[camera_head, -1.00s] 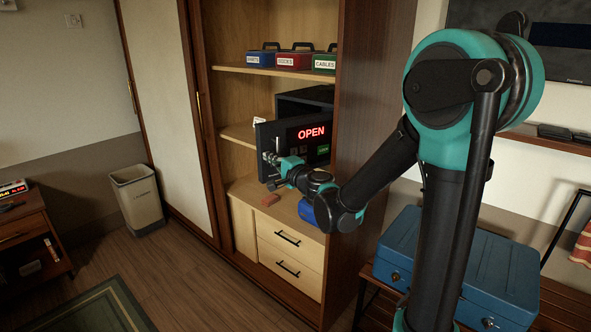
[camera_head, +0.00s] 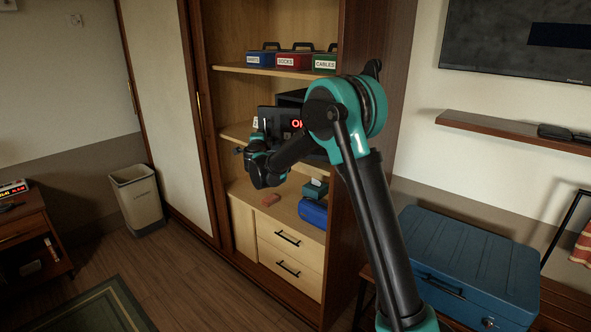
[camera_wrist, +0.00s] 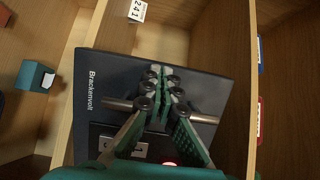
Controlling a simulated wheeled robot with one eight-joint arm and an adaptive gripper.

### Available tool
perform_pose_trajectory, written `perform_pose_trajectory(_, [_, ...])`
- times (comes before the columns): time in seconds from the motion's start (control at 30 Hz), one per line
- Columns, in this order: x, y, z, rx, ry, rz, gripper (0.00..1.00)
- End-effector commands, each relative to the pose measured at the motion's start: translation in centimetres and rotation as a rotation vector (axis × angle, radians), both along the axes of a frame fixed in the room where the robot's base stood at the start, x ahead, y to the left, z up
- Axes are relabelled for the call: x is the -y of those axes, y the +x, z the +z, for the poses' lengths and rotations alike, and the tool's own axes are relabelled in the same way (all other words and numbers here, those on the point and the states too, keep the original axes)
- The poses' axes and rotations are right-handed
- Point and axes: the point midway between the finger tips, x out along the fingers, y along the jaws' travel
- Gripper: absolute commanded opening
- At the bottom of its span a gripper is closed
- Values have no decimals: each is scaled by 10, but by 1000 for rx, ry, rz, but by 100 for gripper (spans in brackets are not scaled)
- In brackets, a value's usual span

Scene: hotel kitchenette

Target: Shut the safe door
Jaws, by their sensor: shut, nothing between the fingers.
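The safe door (camera_head: 268,113) is a dark panel with a lit red display, partly hidden by my arm in the head view. It stands ajar in front of the dark safe body (camera_head: 290,97) on the wardrobe shelf. In the wrist view the door (camera_wrist: 210,90) bears the name Brackenvolt and a metal bar handle (camera_wrist: 205,118). My gripper (camera_head: 256,140) is at the front of the door, near its left part. In the wrist view my gripper (camera_wrist: 165,80) has its fingers together, empty, in front of the handle. Whether it touches the door I cannot tell.
A small number card (camera_wrist: 138,10) stands beside the door. Labelled boxes (camera_head: 294,59) fill the shelf above. A blue case (camera_head: 470,260) is at right.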

Motion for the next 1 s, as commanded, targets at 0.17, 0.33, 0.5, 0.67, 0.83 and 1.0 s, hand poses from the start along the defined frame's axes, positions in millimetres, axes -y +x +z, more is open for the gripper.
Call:
perform_pose_trajectory(0.17, [9, 54, 0, 0, 0, -165, 0])
perform_pose_trajectory(0.33, [24, 92, 0, 0, 0, -295, 0])
perform_pose_trajectory(0.5, [37, 120, 0, 0, 0, -392, 0])
perform_pose_trajectory(0.67, [47, 137, 0, 0, 0, -454, 0])
perform_pose_trajectory(0.83, [54, 147, 0, 0, 0, -493, 0])
perform_pose_trajectory(1.0, [58, 151, 0, 0, 0, -509, 0])
